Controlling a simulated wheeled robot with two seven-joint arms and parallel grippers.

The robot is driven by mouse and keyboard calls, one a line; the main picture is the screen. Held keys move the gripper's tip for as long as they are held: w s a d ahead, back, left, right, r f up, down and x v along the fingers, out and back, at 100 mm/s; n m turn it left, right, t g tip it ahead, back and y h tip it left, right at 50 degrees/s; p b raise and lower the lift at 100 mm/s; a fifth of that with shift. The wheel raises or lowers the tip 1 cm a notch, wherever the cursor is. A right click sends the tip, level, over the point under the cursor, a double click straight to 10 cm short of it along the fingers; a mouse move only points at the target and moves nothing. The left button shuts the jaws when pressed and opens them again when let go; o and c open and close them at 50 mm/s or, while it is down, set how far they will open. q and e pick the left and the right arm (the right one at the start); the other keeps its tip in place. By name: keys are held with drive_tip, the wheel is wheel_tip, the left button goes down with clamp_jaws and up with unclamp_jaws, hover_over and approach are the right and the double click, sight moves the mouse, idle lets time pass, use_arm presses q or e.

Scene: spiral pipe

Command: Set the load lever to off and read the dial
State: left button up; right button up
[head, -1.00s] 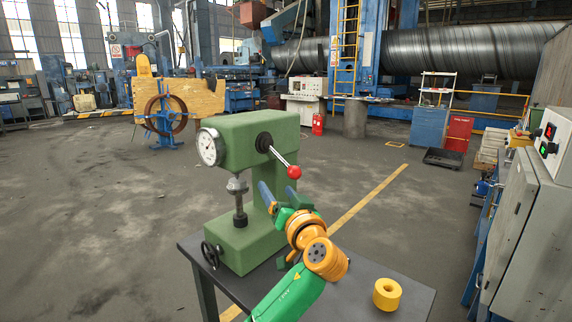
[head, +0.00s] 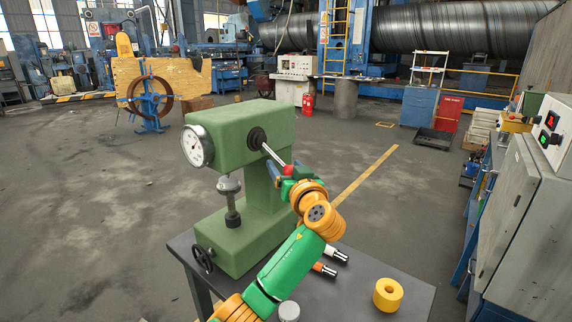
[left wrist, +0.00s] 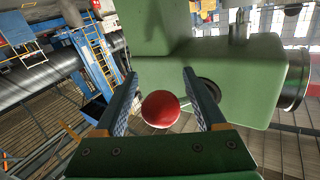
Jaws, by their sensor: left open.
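The green hardness tester (head: 240,118) stands upright on a dark table (head: 372,268). Its white round dial (head: 195,146) faces left-front; the needle is too small to read. The load lever (head: 273,155) slopes down to the right from a black hub (head: 257,139) and ends in a red knob (head: 289,169). My left gripper (head: 281,172) is at the knob and partly covers it. In the left wrist view the open left gripper (left wrist: 160,90) has the red knob (left wrist: 161,109) between its fingers, with gaps on both sides. My right gripper is not in view.
A grey control cabinet (head: 520,215) stands at right. Open floor lies left of the table.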

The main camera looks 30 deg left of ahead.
use_arm(q)
drive_tip(key=shift+s+d+r, duration=0.1)
drive_tip(key=shift+d, duration=0.05)
clamp_jaws()
idle(1.2)
